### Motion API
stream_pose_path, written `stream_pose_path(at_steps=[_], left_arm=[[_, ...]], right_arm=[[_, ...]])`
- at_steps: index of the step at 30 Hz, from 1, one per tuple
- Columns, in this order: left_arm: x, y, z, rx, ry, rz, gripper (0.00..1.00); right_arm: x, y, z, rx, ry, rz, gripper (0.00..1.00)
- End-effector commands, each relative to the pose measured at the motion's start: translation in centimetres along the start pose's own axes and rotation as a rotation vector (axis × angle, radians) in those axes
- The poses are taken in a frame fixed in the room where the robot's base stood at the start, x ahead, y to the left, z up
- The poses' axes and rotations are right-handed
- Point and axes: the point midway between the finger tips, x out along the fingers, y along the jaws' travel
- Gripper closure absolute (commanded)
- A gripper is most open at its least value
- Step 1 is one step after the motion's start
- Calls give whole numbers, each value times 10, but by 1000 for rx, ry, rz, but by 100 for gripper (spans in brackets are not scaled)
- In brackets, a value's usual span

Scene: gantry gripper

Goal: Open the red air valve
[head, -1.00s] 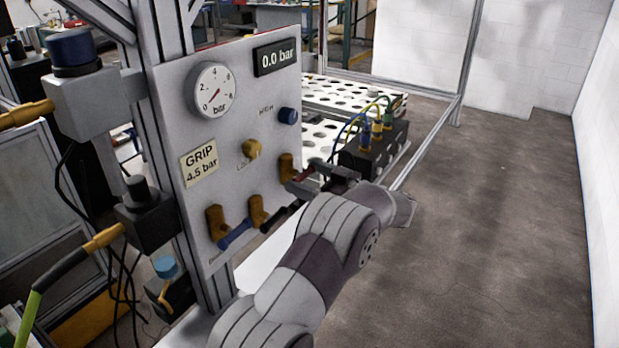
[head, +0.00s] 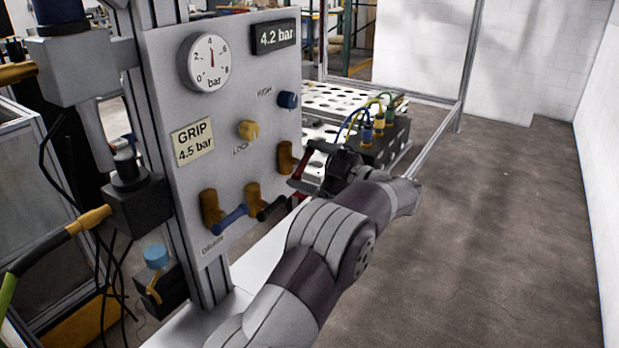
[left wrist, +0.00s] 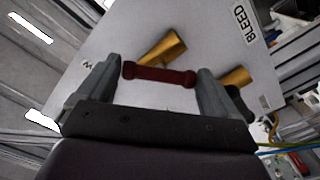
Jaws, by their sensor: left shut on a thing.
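The red air valve is a brass body (head: 285,158) with a red handle (head: 299,186), at the lower right of the grey panel (head: 262,192). In the left wrist view the red handle (left wrist: 158,74) lies crosswise between the fingers, in front of its brass body (left wrist: 163,48). My left gripper (head: 308,170) is shut on this handle; it also shows in the left wrist view (left wrist: 158,82). The gauge (head: 209,63) needle points up near 4, and the digital display (head: 274,37) reads 4.2 bar. My right gripper is not in view.
Blue (head: 231,217) and black (head: 271,208) valve handles sit left of the red one. A yellow knob (head: 249,130) and a blue knob (head: 287,100) are above. A black block (head: 385,145) with cables stands behind my gripper. The floor at right is clear.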

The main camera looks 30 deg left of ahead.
Motion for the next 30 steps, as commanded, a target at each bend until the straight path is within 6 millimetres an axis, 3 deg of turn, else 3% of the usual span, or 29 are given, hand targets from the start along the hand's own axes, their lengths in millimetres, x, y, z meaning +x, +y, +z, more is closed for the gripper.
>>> stream_pose_path(at_steps=[1,15,30], left_arm=[[0,-4,5,-42,0,0,37],[0,-4,5,-487,1,0,37],[0,-2,3,-846,0,-1,37]], right_arm=[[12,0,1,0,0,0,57],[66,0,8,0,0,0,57],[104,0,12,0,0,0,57]])
